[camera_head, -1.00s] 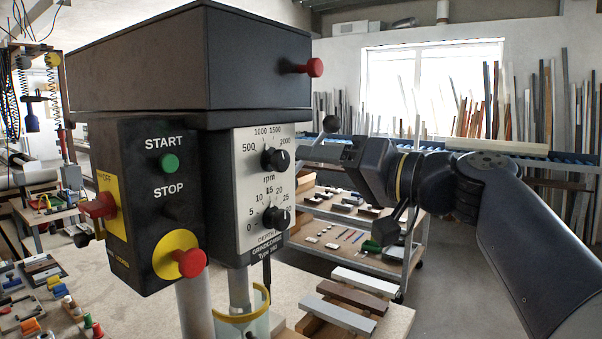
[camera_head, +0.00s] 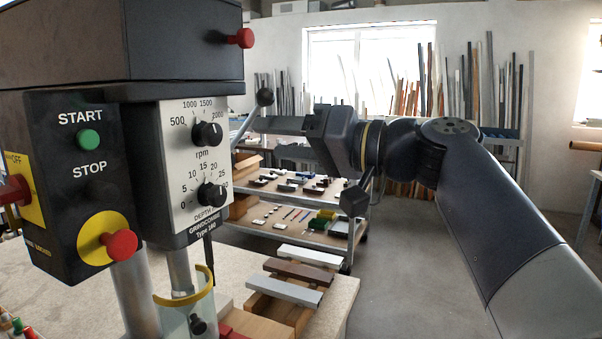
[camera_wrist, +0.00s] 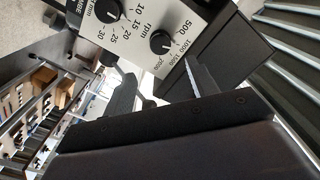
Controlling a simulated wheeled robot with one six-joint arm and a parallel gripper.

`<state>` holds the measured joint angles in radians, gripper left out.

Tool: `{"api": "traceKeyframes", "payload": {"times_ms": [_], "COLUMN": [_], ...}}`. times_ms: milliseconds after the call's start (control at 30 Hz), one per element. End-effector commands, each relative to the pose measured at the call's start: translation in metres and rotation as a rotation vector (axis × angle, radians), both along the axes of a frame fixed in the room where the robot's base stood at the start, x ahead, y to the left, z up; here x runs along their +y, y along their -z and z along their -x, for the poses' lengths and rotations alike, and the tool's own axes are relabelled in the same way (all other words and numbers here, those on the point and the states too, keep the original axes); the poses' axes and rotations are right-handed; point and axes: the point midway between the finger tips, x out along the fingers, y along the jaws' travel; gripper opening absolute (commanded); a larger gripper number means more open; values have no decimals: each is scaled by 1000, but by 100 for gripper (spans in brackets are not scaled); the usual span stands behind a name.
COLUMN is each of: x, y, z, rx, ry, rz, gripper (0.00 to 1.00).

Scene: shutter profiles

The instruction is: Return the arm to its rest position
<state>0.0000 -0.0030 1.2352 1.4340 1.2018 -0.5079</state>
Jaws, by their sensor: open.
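My arm comes in from the right in the head view. My gripper (camera_head: 268,124) is at its end, level, pointing left at the right side of the black drill press (camera_head: 130,40). It is close to the press's lever, which ends in a black ball (camera_head: 265,97); the ball appears just above the fingers. I cannot tell whether they touch. In the wrist view my gripper (camera_wrist: 158,70) shows two fingers spread apart, with the dial panel (camera_wrist: 150,20) beyond them. A small dark part shows between the fingers; I cannot tell what it is. Nothing is clearly held.
The press has START and STOP buttons and a red knob (camera_head: 119,246) on its front. Profiles (camera_head: 297,277) lie on wooden blocks at the bench's right end. A shelf trolley (camera_head: 300,232) with small parts stands behind my gripper. Floor (camera_head: 415,260) is clear to its right.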

Motion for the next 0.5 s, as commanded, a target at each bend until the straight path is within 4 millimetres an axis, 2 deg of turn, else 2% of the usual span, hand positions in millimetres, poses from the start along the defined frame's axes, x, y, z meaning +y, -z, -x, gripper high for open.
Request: {"api": "traceKeyframes", "payload": {"times_ms": [500], "x": [74], "y": [-3], "z": [-30], "rx": [2], "ry": [-4], "rz": [0], "gripper": [55]}}
